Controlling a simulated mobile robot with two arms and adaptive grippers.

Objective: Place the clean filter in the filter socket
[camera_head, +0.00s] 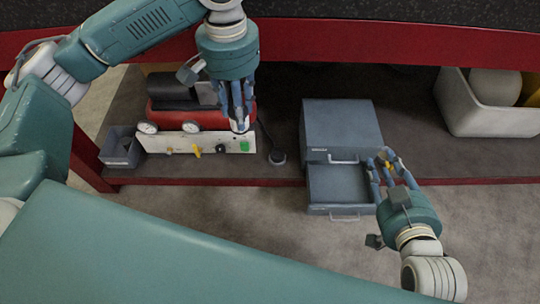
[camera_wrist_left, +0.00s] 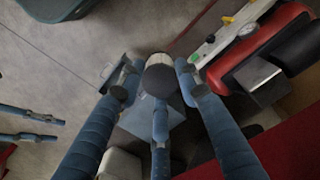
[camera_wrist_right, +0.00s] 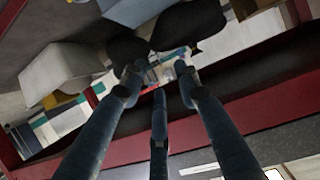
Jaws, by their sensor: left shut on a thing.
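My left gripper (camera_head: 239,122) is shut on a pale cylindrical filter (camera_head: 240,126) with a dark end, held just above the right part of the white control panel (camera_head: 215,144). The filter also shows between the three fingers in the left wrist view (camera_wrist_left: 160,75). Whether it touches the panel, I cannot tell. My right gripper (camera_head: 387,163) is over the right side of the drawer cabinet; its fingers stand apart in the right wrist view (camera_wrist_right: 158,85), with nothing clearly held.
The red machine (camera_head: 172,117) carries gauges, a yellow knob and a green button (camera_head: 244,146). A small grey bin (camera_head: 121,150) stands left. The grey cabinet (camera_head: 342,125) has an open drawer (camera_head: 337,187). A white bin (camera_head: 475,117) stands right. A red-edged table overhangs at the back.

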